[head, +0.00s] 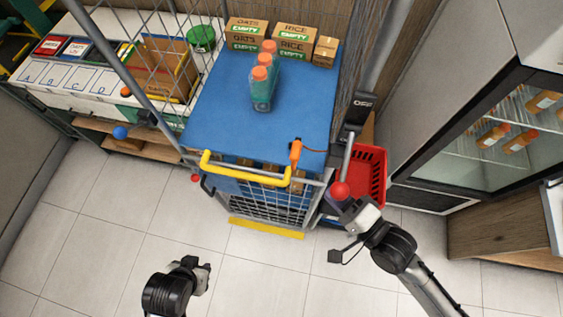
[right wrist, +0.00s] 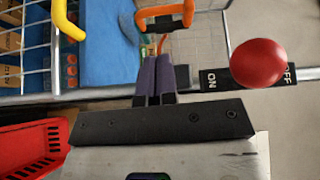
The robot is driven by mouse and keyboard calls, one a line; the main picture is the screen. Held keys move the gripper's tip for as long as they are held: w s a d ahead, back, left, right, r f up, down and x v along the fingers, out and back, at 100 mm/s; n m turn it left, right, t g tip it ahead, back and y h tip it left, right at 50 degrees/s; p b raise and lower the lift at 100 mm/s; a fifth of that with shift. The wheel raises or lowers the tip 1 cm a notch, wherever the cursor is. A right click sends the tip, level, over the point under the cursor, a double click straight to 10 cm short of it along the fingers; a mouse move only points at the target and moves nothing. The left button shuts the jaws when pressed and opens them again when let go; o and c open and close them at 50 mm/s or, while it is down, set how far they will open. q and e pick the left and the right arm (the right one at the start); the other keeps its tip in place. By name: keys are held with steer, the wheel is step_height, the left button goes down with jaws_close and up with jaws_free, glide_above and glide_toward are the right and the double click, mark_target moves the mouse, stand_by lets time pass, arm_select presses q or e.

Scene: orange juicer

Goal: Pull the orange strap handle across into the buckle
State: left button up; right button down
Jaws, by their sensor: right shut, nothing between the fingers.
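The orange strap handle (head: 296,153) stands at the front right corner of the blue-topped cart, with a thin dark strap beside it. In the right wrist view the orange handle (right wrist: 165,16) lies just beyond my fingertips, apart from them. My right gripper (right wrist: 158,62) is shut and empty; in the head view it is beside the red lever ball (head: 340,191). A black loop (head: 207,186) hangs at the cart's front left corner; I cannot tell if it is the buckle. My left gripper (head: 205,268) is low over the floor, away from the cart; its jaws are unclear.
A yellow push bar (head: 245,172) crosses the cart's front. The lever with the red ball (right wrist: 257,63) and ON/OFF plate stands close to my right gripper. A red basket (head: 370,175) is at the right. Bottles (head: 263,85) and boxes stand on the cart. The front floor is clear.

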mark_target(293, 166)
steer(key=shift+m, duration=0.3)
steer(key=p+x, duration=0.1)
steer(key=x, duration=0.3)
steer(key=a+p+x, duration=0.1)
steer(key=x, duration=0.3)
steer(key=s+p+x, duration=0.1)
steer(key=x, duration=0.3)
steer(key=shift+s+a, duration=0.1)
steer(key=shift+s, duration=0.05)
steer(key=shift+a+p, duration=0.3)
steer(key=shift+a, duration=0.4)
